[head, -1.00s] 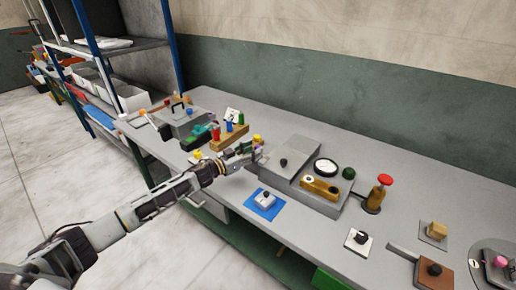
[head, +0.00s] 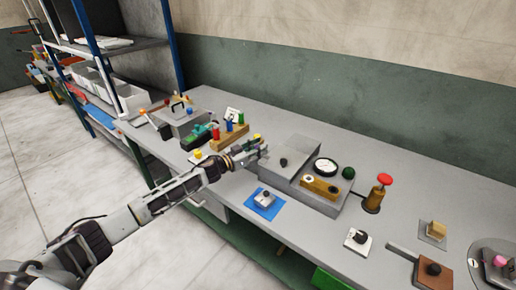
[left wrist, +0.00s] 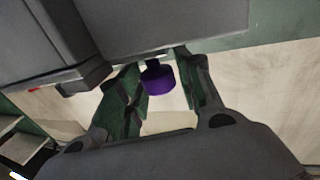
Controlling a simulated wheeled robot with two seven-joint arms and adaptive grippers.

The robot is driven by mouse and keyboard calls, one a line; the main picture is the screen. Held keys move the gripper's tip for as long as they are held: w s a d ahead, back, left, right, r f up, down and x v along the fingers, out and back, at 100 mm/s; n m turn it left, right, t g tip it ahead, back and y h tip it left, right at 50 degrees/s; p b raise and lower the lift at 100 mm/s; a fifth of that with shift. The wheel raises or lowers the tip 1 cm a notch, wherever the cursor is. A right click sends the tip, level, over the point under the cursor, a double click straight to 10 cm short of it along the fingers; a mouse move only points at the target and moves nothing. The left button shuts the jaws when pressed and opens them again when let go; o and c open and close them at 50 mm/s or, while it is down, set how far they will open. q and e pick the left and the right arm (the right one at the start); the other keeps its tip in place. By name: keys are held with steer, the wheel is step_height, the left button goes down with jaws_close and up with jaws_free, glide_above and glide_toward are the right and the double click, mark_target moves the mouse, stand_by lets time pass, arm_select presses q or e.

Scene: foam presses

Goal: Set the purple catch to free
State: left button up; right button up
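The purple catch (left wrist: 158,78) is a short round knob below a grey box, seen in the left wrist view. My left gripper (left wrist: 157,64) is open, with one dark green finger on each side of the catch. The left finger is very close to it, and a small gap shows on the right; I cannot tell whether they touch. In the head view my left gripper (head: 256,154) is at the left end of the grey press housing (head: 293,149), and the catch is hidden there. My right gripper is not in view.
On the bench, a blue pad with a knob (head: 263,203) lies in front of the arm. A wooden block with coloured pegs (head: 229,135) stands behind the gripper. A gauge (head: 326,167) and a red-topped button (head: 384,180) stand to the right. The front right bench has free patches.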

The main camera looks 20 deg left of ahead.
arm_select(q)
jaws_close()
